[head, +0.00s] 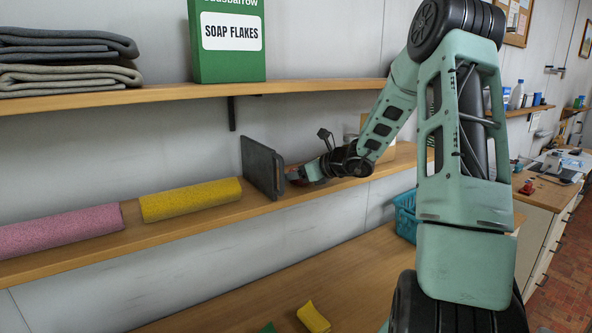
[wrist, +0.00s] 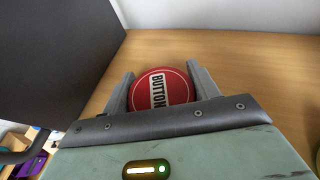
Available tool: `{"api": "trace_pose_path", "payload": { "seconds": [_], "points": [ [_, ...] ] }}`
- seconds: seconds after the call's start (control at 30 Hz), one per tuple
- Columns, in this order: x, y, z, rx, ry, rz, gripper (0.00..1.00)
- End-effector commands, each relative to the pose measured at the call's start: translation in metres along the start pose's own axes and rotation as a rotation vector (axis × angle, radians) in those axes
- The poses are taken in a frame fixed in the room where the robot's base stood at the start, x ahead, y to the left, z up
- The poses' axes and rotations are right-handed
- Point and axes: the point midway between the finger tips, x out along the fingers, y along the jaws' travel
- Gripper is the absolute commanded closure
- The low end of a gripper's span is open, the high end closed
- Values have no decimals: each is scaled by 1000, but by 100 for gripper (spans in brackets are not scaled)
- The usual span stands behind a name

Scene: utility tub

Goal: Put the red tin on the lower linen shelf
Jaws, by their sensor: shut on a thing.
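The red tin (wrist: 160,88) is round, with a white label reading "BUTTON" on its top. In the wrist view it sits between the two fingers of my gripper (wrist: 160,72), which is shut on it. In the head view my gripper (head: 297,173) is at the lower shelf (head: 218,212), just right of a dark upright panel. Only a small reddish bit of the tin shows there. Bare wood shows around the tin in the wrist view; I cannot tell whether the tin touches it.
The dark panel (head: 262,167) stands close left of my gripper. Left of it lie a yellow roll (head: 190,200) and a pink roll (head: 60,231). The upper shelf (head: 170,97) holds folded linen (head: 65,62) and a green soap box (head: 228,68). A blue basket (head: 404,215) stands below.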

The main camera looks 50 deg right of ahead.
Motion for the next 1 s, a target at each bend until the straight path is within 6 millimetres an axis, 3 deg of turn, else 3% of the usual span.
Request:
{"api": "trace_pose_path", "payload": {
  "seconds": [0.43, 0.47, 0.5, 0.53, 0.9, 1.0],
  "points": [
    [3, 0, -5, -2, -1, 1, 66],
    [3, 0, -4, -2, 0, 1, 32],
    [2, 0, -3, -2, 0, 1, 21],
    [2, 0, -3, -2, 0, 1, 18],
    [0, 0, 2, -1, 0, 0, 18],
    [-13, -2, -1, -4, -1, -4, 18]
  ]
}}
